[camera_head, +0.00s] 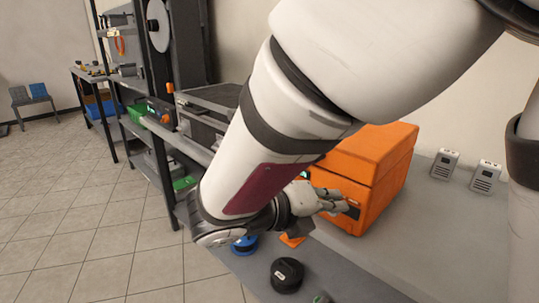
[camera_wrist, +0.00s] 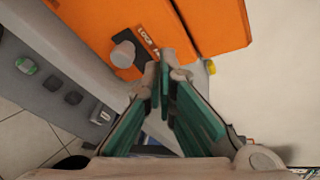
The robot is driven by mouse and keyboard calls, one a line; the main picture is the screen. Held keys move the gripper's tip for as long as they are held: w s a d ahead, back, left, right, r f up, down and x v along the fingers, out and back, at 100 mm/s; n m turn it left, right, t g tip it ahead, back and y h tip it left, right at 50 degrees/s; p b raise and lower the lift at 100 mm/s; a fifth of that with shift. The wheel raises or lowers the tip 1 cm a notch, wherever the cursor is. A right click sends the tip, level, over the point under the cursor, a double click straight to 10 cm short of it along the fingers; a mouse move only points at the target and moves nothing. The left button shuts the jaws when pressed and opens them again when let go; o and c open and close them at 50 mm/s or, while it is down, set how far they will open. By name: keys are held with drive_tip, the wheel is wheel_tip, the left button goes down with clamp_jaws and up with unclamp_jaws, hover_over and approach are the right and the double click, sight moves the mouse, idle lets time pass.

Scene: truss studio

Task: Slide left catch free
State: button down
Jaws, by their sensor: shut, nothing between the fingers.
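An orange case (camera_head: 375,165) stands on the grey worktop, partly hidden behind my arm. In the wrist view its orange front (camera_wrist: 95,15) carries a dark catch plate (camera_wrist: 143,47) with partly readable lettering that looks like "LOCK". A grey round knob (camera_wrist: 123,54) sticks out from the plate. My gripper (camera_wrist: 163,72) is shut and empty, its tips close to the plate and just right of the knob. I cannot tell whether they touch. In the head view my gripper (camera_head: 345,205) is at the case's front face, by the dark plate (camera_head: 353,212). Whether this is the left catch is unclear.
A black round object (camera_head: 287,275) and a blue one (camera_head: 245,245) lie near the worktop's front edge. Shelving with machines (camera_head: 205,105) is at the left; the tiled floor is open.

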drive_tip(key=w+a+f+n+t+y, duration=0.1)
drive_tip(key=a+n+t, duration=0.2)
drive_tip(key=a+n, duration=0.3)
drive_tip(key=w+a+f+n+t+y, duration=0.1)
drive_tip(key=w+a+f+n+t, duration=0.1)
drive_tip(key=a+n+t, duration=0.2)
drive_tip(key=a+n, duration=0.3)
drive_tip(key=a, duration=0.1)
drive_tip(key=shift+w+a+y, duration=0.25)
drive_tip(key=shift+a+y, duration=0.05)
drive_tip(key=shift+f, duration=0.1)
drive_tip(key=w+d+f+b, duration=0.1)
drive_tip(key=w+b, duration=0.3)
drive_tip(key=w, duration=0.7)
drive_tip(key=shift+w+d+f+b, duration=0.15)
drive_tip(key=shift+d+f+b, duration=0.15)
drive_tip(key=shift+d, duration=0.45)
drive_tip(key=shift+r, duration=0.1)
